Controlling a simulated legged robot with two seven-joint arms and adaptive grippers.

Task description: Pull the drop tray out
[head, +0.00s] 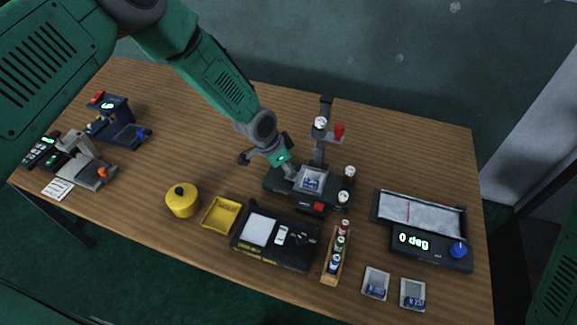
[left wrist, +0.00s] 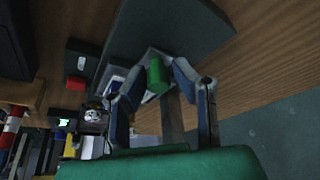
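The film tower (head: 318,146) is a dark stand with a column on a dark base. The drop tray (head: 312,177), pale with a blue label, sits on that base. My left gripper (head: 290,169) is low over the base, close beside the tray's left edge; contact cannot be told. In the left wrist view, the left gripper (left wrist: 155,72) has its fingers apart, and a green cylinder (left wrist: 156,75) shows between them. My right gripper is out of view.
Bottles (head: 348,178) stand right of the tower. A black tray-like unit (head: 290,251), yellow dish (head: 222,214), yellow pot (head: 182,200) and wooden vial rack (head: 330,265) are in front. An angle-readout device (head: 432,246) and two small cards (head: 376,283) lie right.

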